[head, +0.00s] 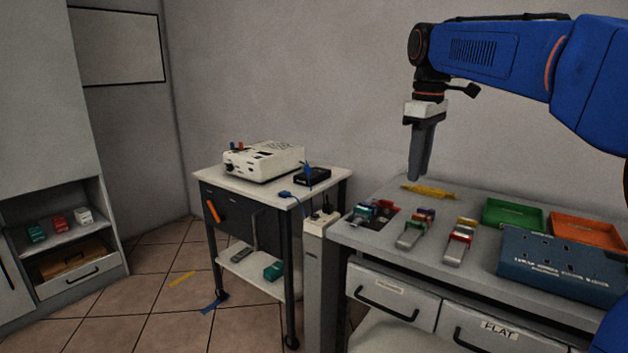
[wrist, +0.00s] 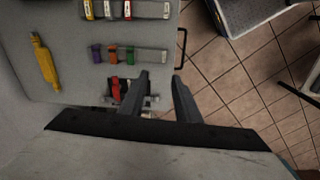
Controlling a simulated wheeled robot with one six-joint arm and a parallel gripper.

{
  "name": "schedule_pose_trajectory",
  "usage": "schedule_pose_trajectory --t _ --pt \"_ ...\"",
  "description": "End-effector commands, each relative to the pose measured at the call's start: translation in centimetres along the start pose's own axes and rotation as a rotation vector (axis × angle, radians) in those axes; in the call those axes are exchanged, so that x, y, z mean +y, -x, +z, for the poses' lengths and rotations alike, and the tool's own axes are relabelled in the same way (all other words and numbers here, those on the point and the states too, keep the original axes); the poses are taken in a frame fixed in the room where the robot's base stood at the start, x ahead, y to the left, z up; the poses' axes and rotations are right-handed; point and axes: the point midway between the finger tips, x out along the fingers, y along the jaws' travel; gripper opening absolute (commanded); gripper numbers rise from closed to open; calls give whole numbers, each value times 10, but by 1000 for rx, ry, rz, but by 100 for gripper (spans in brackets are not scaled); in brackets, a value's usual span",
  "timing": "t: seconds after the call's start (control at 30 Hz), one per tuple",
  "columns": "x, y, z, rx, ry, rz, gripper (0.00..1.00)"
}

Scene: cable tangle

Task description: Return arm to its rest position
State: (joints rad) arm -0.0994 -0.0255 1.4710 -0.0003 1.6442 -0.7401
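My blue arm (head: 500,55) reaches in from the right in the head view, with its wrist bent down. My gripper (head: 418,178) points down above the back left part of the grey workbench (head: 480,274). In the wrist view, the two dark fingers of my gripper (wrist: 160,78) stand apart with nothing between them. They show over the bench's edge, near a rack with red and dark pieces (wrist: 122,90). A yellow object (head: 428,191) lies on the bench below the gripper in the head view.
Racks of coloured pieces (head: 462,240), a green tray (head: 514,215), an orange tray (head: 588,231) and a blue box (head: 560,268) occupy the bench. A cart (head: 228,187) with a white device (head: 264,161) stands to the left. Open tiled floor (head: 150,290) lies farther left.

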Motion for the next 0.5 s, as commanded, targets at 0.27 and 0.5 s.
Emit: schedule_pose_trajectory --t 0.27,0.5 --pt "-32 -21 46 45 -135 39 30" --pt "-70 -59 99 106 -301 79 30"
